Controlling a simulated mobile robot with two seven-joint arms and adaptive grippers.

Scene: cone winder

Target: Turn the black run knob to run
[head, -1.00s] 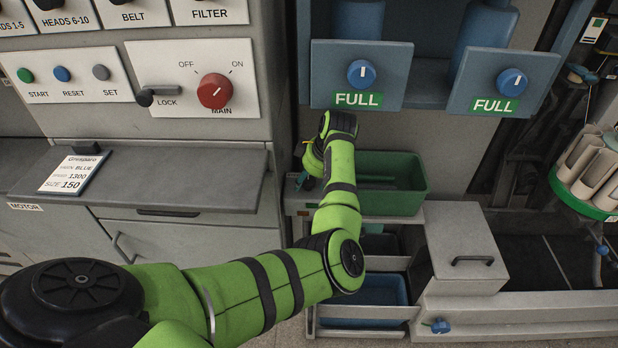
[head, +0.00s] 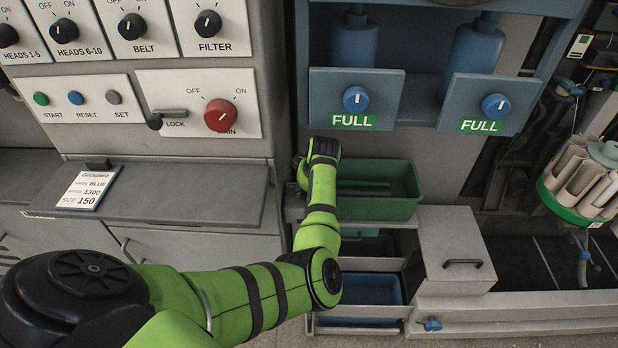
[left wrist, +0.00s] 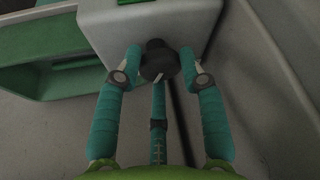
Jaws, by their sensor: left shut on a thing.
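In the left wrist view a black knob (left wrist: 158,60) sticks out from a pale grey box (left wrist: 205,16). My left gripper (left wrist: 161,66) is shut on this knob, with one teal finger at each side and a third finger below it. The knob's pointer and any run mark cannot be read. In the head view my left gripper (head: 301,172) is mostly hidden behind its own green wrist, at the left end of a green tray (head: 398,207). The knob is hidden there. My right gripper is not in view.
A grey panel with a red main knob (head: 220,116) and several black knobs stands at the left, above a grey shelf (head: 190,190). Blue knobs (head: 356,99) with FULL labels are above the tray. A grey lidded box (head: 455,245) stands at the right.

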